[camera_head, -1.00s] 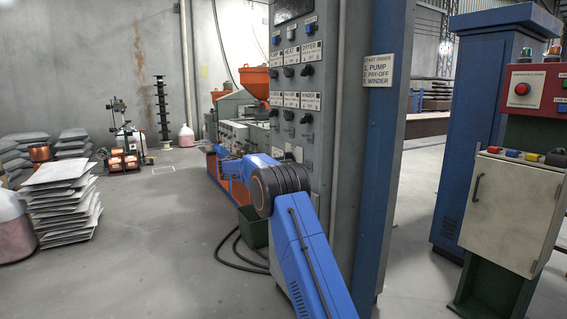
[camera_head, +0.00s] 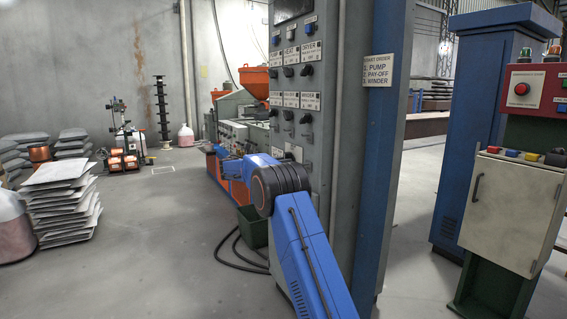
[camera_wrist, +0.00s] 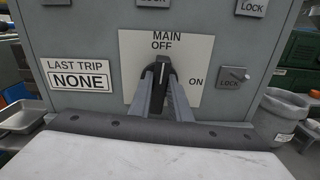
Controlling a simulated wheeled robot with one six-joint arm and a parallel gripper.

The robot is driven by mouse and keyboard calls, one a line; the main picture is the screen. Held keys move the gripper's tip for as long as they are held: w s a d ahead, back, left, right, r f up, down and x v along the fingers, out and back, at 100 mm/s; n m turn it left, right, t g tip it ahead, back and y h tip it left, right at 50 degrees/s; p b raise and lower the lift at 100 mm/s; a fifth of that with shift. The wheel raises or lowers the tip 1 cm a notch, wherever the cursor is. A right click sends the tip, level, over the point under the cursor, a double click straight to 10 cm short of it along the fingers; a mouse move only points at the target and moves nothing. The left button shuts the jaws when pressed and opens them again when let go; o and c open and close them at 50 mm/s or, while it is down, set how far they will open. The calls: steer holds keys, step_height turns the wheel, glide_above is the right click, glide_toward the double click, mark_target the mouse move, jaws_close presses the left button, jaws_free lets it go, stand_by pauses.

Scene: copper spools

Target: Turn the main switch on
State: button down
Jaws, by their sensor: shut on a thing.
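The main switch (camera_wrist: 163,70) shows in the wrist view as a black rotary handle on a pale plate (camera_wrist: 190,45) marked MAIN, OFF at the top and ON at the right. The handle points up, toward OFF. My gripper (camera_wrist: 161,80) is shut on the handle, with a finger on each side of it. The fingers hide the lower part of the switch.
A LAST TRIP NONE sign (camera_wrist: 78,75) is left of the switch, and a lock (camera_wrist: 234,78) is at its right. A green bin (camera_head: 252,228) and black cables lie by the cabinet. Stacked sacks (camera_head: 65,205) stand at the left. The floor between is clear.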

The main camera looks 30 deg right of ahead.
steer(key=shift+s+f+m, duration=0.15)
steer(key=shift+f+m, duration=0.05)
steer(key=shift+m, duration=2.6)
steer(key=shift+s+f+m, duration=0.15)
steer(key=shift+m, duration=2.65)
steer(key=shift+s+f+m, duration=0.15)
steer(key=shift+f+m, duration=0.05)
steer(key=shift+m, duration=2.6)
steer(key=c, duration=1.6)
jaws_free()
steer(key=shift+c, duration=0.2)
steer(key=shift+a, duration=0.15)
steer(key=a, duration=1.7)
steer(key=shift+s, duration=0.3)
steer(key=shift+a, duration=0.1)
